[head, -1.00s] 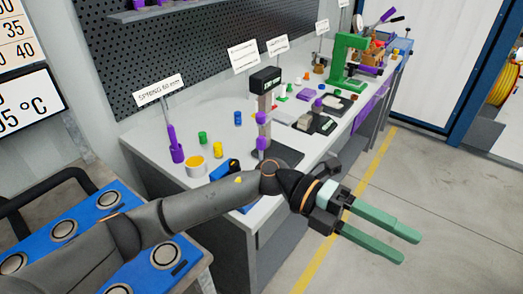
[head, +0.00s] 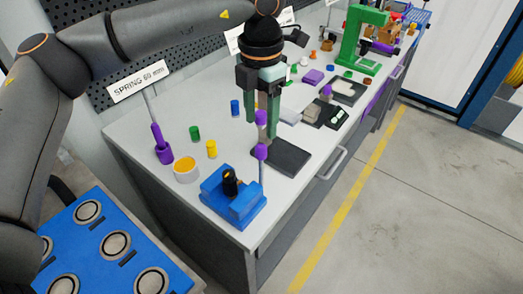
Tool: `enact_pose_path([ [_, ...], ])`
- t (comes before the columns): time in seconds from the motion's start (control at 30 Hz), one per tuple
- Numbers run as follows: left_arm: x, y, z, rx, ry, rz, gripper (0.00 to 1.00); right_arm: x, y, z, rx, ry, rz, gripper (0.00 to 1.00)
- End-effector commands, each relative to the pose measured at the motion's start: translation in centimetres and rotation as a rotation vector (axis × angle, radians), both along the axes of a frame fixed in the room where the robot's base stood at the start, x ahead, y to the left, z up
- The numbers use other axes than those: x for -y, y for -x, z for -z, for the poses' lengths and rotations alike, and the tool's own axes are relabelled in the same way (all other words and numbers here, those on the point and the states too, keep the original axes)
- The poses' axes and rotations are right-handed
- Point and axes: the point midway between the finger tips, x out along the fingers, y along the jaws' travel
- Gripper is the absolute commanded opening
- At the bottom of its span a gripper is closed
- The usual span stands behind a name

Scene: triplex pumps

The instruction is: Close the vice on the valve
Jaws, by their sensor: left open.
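The blue vice (head: 246,207) stands on the near end of the workbench. A dark valve (head: 230,182) stands upright between its jaws; I cannot tell whether the jaws touch it. My left gripper (head: 261,130) points down above the bench, behind the vice in the picture. Its two green fingers are apart and nothing shows held. A thin post with purple knobs (head: 261,151) shows beside and between the fingers; I cannot tell whether they touch it. My right gripper is out of view.
A white cup with yellow contents (head: 186,172), a purple tool (head: 162,146), and green (head: 195,133) and yellow (head: 212,149) cylinders stand left of the vice. A dark plate (head: 280,158) lies behind it. A green press (head: 360,43) stands farther back. The right floor is clear.

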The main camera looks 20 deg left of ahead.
Motion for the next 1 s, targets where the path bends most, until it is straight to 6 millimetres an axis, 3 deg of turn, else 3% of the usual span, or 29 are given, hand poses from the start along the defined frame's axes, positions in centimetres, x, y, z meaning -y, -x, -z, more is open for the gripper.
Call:
enact_pose_path([
  [0.4,0.1,0.1,7.8,-0.007,0.003,0.002,0.62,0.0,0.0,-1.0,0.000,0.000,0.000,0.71],
  [0.6,0.1,0.1,10.7,-0.004,0.002,0.002,0.62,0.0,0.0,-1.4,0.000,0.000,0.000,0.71],
  [1.0,0.1,0.1,12.0,-0.002,0.005,0.002,0.62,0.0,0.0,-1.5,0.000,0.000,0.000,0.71],
])
